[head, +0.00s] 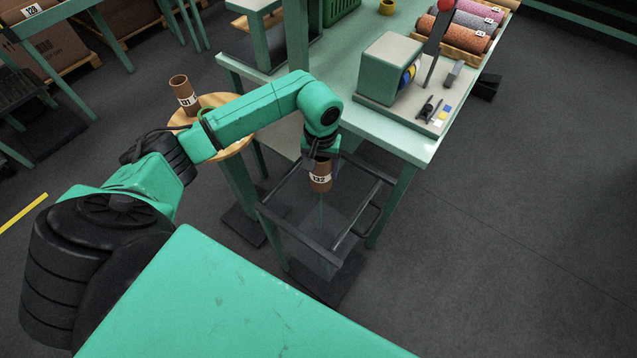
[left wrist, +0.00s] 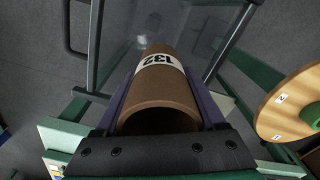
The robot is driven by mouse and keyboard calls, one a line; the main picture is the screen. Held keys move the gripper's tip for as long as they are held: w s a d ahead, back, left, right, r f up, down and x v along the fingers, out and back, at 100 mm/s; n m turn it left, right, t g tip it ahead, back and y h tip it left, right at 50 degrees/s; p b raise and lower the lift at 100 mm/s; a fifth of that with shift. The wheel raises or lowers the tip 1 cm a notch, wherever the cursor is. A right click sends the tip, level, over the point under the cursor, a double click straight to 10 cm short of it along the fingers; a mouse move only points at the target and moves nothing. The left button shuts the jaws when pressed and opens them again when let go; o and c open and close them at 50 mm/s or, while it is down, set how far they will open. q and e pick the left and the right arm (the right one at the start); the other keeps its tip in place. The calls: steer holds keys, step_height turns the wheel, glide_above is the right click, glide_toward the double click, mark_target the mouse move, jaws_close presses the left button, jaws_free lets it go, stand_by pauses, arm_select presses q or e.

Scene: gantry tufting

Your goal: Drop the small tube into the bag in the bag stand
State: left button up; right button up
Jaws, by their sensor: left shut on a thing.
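A small brown tube (head: 321,177) with a white label reading 132 is held upright in my left gripper (head: 320,158). In the left wrist view the tube (left wrist: 158,98) sits between the two fingers, which are shut on it. The tube is over the bag stand (head: 288,233), a dark metal frame. A clear bag (head: 335,222) hangs inside the frame. The tube's lower end appears above or at the bag's mouth; I cannot tell its exact height. In the left wrist view the see-through bag (left wrist: 185,30) shows beyond the tube. My right gripper is not in view.
A round wooden stool (head: 243,141) with another labelled brown tube (head: 182,93) stands left of the bag stand. A green workbench (head: 405,142) with a boxy machine (head: 390,68) and yarn rolls (head: 462,32) is to the right. Floor at the lower right is clear.

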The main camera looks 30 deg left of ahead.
arm_select(q)
step_height(320, 180, down, 9)
steer(key=w+a+n+b, duration=0.1)
steer(key=b, duration=0.3)
steer(key=shift+f, duration=0.15)
steer(key=shift+w+a, duration=0.1)
steer(key=shift+w, duration=0.05)
steer(key=o, duration=1.3)
steer(key=shift+o, duration=0.2)
steer(key=shift+b, duration=0.3)
step_height(320, 180, up, 15)
steer(key=b, duration=0.3)
steer(key=shift+f, duration=0.2)
